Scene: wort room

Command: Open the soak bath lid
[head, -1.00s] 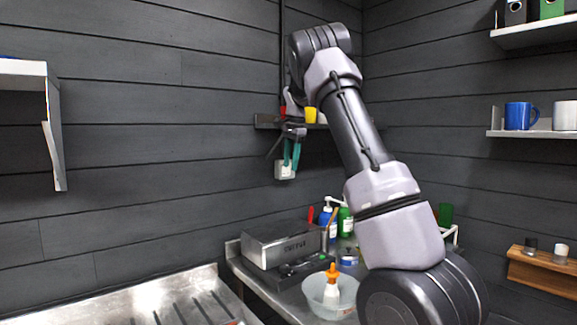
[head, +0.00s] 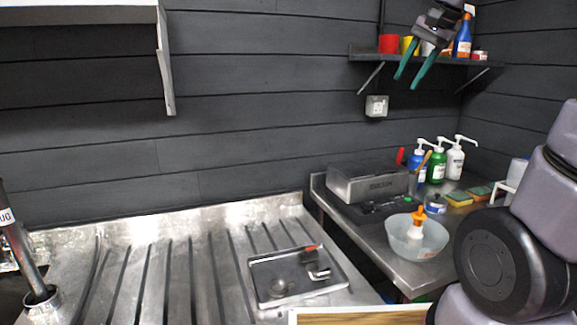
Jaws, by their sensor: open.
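A grey metal box (head: 368,184) with dark lettering on its front sits on the steel counter at the right; I take it for the soak bath. Its top looks closed. A dark panel (head: 388,208) with a small green light lies along its front. My gripper (head: 408,82) is at the top right of the head view, its two teal fingers apart and pointing down. It is empty, well above the box and apart from it, in front of the wall shelf in the picture.
A clear bowl (head: 416,238) holding an orange-capped bottle stands right of the box. A shelf (head: 390,57) with cups is above. A small tray (head: 297,277) lies on the ridged drainboard (head: 170,270).

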